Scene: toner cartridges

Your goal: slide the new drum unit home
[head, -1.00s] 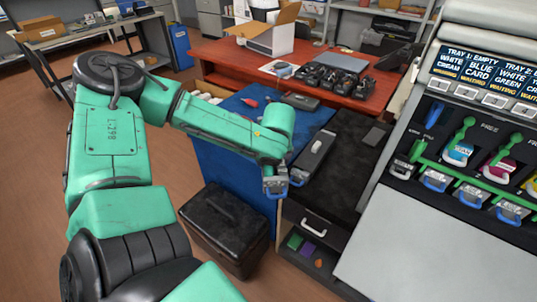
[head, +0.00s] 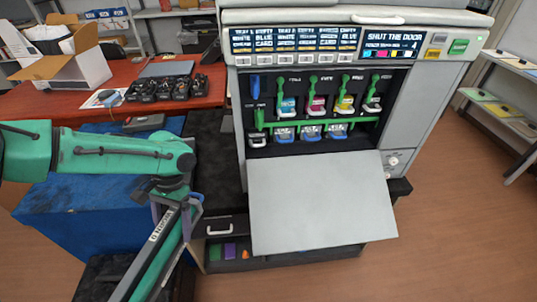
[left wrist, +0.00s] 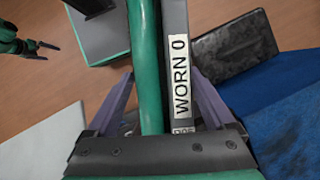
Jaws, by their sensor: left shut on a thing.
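My left gripper (head: 176,212) is shut on a long drum unit (head: 152,262) with a green cylinder and a grey side. Its label, reading "WORN 0" with the rest unclear, shows in the left wrist view (left wrist: 181,75). The drum unit hangs slanting downward left of the printer (head: 415,125), apart from it. The printer's front door (head: 322,205) is folded down; its screen says "SHUT THE DOOR". My right gripper (left wrist: 42,48) is open and empty in the left wrist view.
A black box (head: 105,280) stands on the floor below the held unit; it also shows in the left wrist view (left wrist: 235,45). Dark cartridges (head: 170,90) and a carton (head: 60,60) lie on the red table.

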